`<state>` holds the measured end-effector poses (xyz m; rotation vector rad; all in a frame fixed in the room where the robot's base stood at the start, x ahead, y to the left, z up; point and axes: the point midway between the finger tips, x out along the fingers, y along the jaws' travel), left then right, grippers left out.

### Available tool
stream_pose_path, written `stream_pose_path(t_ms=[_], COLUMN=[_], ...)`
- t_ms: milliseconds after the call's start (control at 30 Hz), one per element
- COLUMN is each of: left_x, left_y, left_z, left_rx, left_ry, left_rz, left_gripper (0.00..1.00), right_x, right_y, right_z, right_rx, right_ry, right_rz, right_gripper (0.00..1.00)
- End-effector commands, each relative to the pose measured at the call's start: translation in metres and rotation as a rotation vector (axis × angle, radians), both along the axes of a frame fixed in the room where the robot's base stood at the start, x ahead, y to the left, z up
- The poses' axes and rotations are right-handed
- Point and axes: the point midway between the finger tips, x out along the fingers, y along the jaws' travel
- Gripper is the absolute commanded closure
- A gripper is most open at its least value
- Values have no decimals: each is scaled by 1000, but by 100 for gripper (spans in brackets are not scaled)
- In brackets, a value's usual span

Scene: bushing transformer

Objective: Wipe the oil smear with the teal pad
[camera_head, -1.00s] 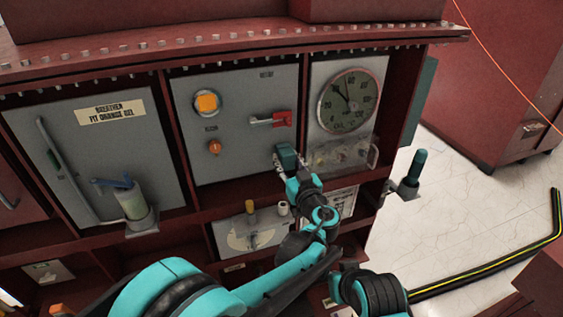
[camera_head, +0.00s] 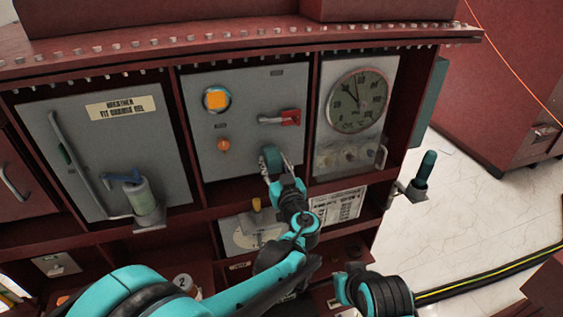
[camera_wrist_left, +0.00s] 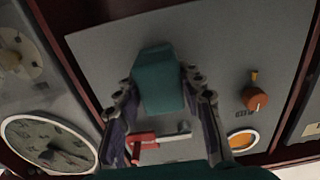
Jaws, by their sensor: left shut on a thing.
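The teal pad (camera_head: 270,158) is in my left gripper (camera_head: 279,172), in front of the lower right part of the grey middle panel (camera_head: 245,95). In the left wrist view the pad (camera_wrist_left: 158,80) sits between the two fingers of my left gripper (camera_wrist_left: 160,92), which are shut on it. The pad covers part of the panel, and I cannot tell whether it touches the surface. I cannot make out an oil smear in either view. My right gripper is not in view.
A red-handled switch (camera_head: 290,118) and an orange knob (camera_head: 224,144) stick out near the pad. A round gauge (camera_head: 358,100) is at the right. A bottle (camera_head: 143,198) stands on a left bracket; a teal-handled tool (camera_head: 427,166) stands in a right holder.

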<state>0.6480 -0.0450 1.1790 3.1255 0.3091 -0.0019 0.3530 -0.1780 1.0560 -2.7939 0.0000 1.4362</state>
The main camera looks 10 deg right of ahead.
Motion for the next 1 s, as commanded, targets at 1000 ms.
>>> stream_pose_path(t_ms=[1000], left_x=[-8], left_y=[50], left_z=[0], left_rx=[0], left_ry=[0], left_rz=[2], left_gripper=[85], right_x=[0], right_y=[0], right_z=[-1], right_rx=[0], right_ry=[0], right_rz=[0], right_gripper=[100])
